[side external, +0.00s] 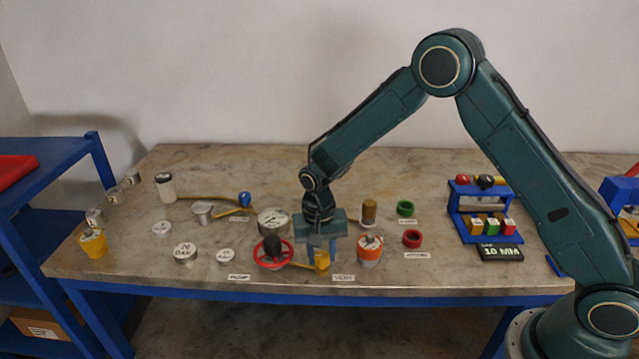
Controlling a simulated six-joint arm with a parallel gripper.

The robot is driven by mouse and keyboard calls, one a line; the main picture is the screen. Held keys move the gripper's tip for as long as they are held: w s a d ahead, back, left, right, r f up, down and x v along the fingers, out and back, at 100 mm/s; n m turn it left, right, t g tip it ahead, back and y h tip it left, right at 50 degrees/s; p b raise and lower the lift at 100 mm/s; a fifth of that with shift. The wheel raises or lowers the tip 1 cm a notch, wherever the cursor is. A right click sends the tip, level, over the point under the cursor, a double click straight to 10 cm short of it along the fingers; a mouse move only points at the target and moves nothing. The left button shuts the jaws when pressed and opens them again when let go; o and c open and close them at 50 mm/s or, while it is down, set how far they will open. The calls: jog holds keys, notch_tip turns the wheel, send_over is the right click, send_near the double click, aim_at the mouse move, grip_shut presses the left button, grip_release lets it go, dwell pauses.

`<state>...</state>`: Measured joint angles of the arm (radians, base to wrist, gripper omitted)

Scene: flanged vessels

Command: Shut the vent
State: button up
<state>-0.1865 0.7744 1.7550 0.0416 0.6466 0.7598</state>
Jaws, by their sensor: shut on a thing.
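My gripper (319,262) points down near the front middle of the bench, just behind a small label that seems to read "VENT" (343,277). Its fingers are shut on a small yellow piece (322,264), the vent's handle as far as I can tell. The fingers hide much of this piece and the vent body, so its angle cannot be told. A yellow pipe (298,265) runs to it from the red handwheel (272,254) with a black knob on the left.
An orange-and-white vessel (369,252) stands close to the right of my gripper. A grey round vessel (273,220) is behind the handwheel. Red (412,239) and green (405,208) rings lie further right. A blue rack (485,213) stands at the right.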

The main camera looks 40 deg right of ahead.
jog(key=n, duration=0.9)
jog(key=shift+t, duration=0.3)
jog(key=n, duration=0.8)
jog(key=shift+n, duration=0.3)
jog(key=o, duration=1)
jog(key=shift+s, duration=0.1)
jog(key=shift+r, duration=0.1)
